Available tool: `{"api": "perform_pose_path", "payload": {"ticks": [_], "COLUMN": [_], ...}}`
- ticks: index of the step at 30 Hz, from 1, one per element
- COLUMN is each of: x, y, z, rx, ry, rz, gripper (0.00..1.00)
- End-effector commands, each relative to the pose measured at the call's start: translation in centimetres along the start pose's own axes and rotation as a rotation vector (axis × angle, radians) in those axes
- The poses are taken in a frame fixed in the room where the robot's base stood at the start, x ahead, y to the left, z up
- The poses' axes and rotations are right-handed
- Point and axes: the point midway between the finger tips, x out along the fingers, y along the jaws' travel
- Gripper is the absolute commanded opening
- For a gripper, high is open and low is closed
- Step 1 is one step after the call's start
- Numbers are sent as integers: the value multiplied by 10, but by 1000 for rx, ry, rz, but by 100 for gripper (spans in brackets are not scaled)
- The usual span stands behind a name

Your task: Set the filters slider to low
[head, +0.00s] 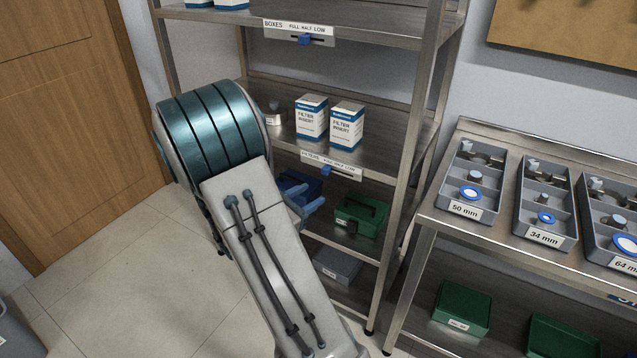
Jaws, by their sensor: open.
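The filters slider is on the front edge of the middle shelf in the head view, under a white label (331,164) reading FILTERS, FULL, HALF, LOW. Its blue knob (327,170) sits at the left of its track, nearest the FULL mark. My gripper (308,196) is partly hidden behind my own arm. Its blue fingers show just below and left of the slider in the picture, open, with no visible contact with the knob. How far it is from the shelf edge is hard to tell.
Two filter insert boxes (311,117) stand above the slider. The upper shelf has a boxes slider (305,40), its knob near HALF. A green bin (361,216) sits on the shelf below. A steel bench (440,225) with grey trays is at right; a wooden door (75,110) at left.

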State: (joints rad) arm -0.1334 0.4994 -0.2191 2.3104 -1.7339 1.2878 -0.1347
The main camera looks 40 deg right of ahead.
Motion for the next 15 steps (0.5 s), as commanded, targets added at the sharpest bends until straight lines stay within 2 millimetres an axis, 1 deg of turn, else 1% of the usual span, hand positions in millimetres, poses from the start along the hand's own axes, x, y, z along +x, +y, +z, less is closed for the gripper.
{"api": "perform_pose_path", "payload": {"ticks": [1,3,6,11,14,15], "x": [3,5,6,11,23,30], "y": [9,21,32,40,43,44], "z": [-19,-32,-44,-49,-48,-47], "rx": [-58,-116,-169,-197,-197,-197], "ry": [-26,-54,-80,-93,-94,-93], "rz": [54,120,182,218,217,215], "gripper": [42,42,42,42,42,42]}}
